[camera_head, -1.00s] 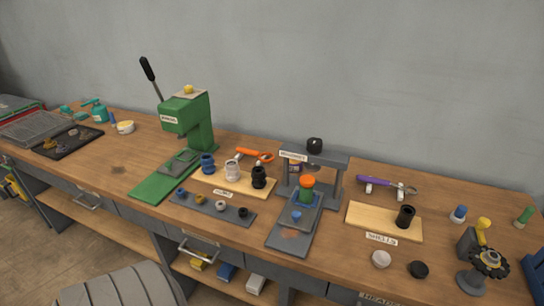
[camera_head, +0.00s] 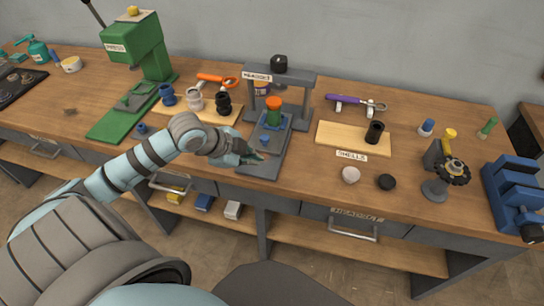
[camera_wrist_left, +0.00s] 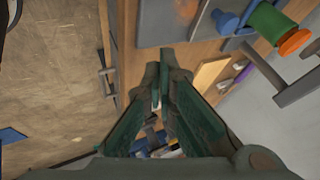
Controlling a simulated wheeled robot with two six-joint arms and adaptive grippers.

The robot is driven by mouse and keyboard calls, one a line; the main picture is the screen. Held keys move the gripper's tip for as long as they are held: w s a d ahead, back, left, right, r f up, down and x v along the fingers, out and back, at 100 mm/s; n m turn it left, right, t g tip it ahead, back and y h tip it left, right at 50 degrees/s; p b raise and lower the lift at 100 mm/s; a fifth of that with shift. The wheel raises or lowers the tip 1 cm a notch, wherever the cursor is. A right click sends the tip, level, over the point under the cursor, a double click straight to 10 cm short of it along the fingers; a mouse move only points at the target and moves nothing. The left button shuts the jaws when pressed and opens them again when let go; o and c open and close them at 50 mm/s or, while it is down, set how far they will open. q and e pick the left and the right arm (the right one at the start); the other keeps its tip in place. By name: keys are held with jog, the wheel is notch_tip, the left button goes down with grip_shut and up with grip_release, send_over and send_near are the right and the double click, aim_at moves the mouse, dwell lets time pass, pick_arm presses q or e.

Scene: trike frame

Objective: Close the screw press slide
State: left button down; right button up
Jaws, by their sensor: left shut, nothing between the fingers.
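The grey screw press (camera_head: 293,82) stands at the middle of the bench, with a black knob on its crossbar. Its slide (camera_head: 280,133) is pulled out in front of the frame, over the grey base plate (camera_head: 262,170). The slide carries a green and orange cylinder (camera_head: 273,112) and has a blue knob (camera_head: 264,139) near its front. My left gripper (camera_head: 258,157) is shut and empty over the base plate, just in front of the blue knob. In the left wrist view, its fingertips (camera_wrist_left: 155,80) are together, apart from the blue knob (camera_wrist_left: 224,22).
A green press (camera_head: 150,60) and a board with dark and pale cups (camera_head: 220,115) are to the left. A shells board (camera_head: 340,138) is to the right, with a white cap (camera_head: 350,174) and a black cap (camera_head: 386,182) in front. A blue vise (camera_head: 512,190) stands far right.

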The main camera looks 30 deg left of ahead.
aim_at(276, 169)
pick_arm(q)
jog(key=b+x, duration=0.1)
jog(key=x, duration=0.8)
jog(key=shift+w+b, duration=0.1)
jog(key=shift+b, duration=0.25)
jog(key=shift+w+a+r, duration=0.1)
jog(key=shift+w+a, duration=0.1)
jog(key=shift+w, duration=0.4)
jog(key=shift+w+a+r, duration=0.1)
jog(key=shift+w+a, duration=0.15)
jog(key=shift+w, duration=0.4)
jog(key=shift+w+a, duration=0.25)
jog(key=shift+w, duration=0.15)
